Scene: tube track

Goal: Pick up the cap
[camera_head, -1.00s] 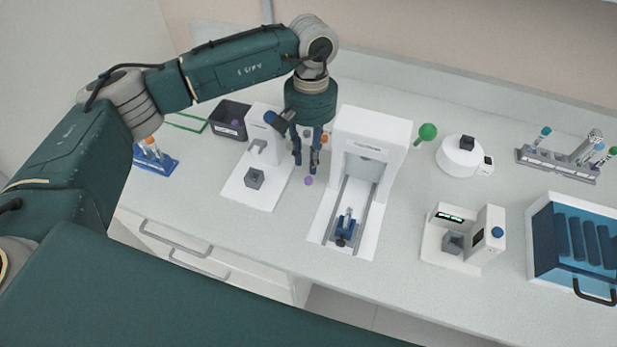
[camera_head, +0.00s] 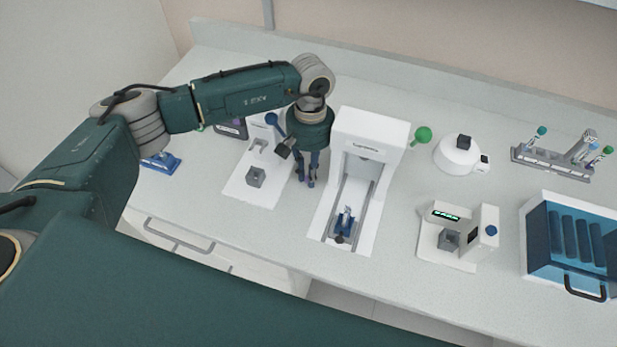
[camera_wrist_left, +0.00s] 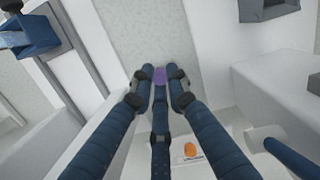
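The cap (camera_wrist_left: 159,75) is small and purple. In the left wrist view it sits between the fingertips of my left gripper, over the pale counter. My left gripper (camera_head: 308,183) points down in the head view, with its tips low between two white devices. In the left wrist view its fingers (camera_wrist_left: 159,79) converge and their dark tips press close around the cap, so it looks shut on it. The cap is hidden behind the fingers in the head view. Whether it is clear of the counter cannot be told. My right gripper is not in view.
A tall white device (camera_head: 368,134) stands close on the right, a lower white device (camera_head: 245,183) on the left. A green knob (camera_head: 422,135), a round white machine (camera_head: 457,155), a tube rack (camera_head: 551,163) and a blue box (camera_head: 541,240) are farther right.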

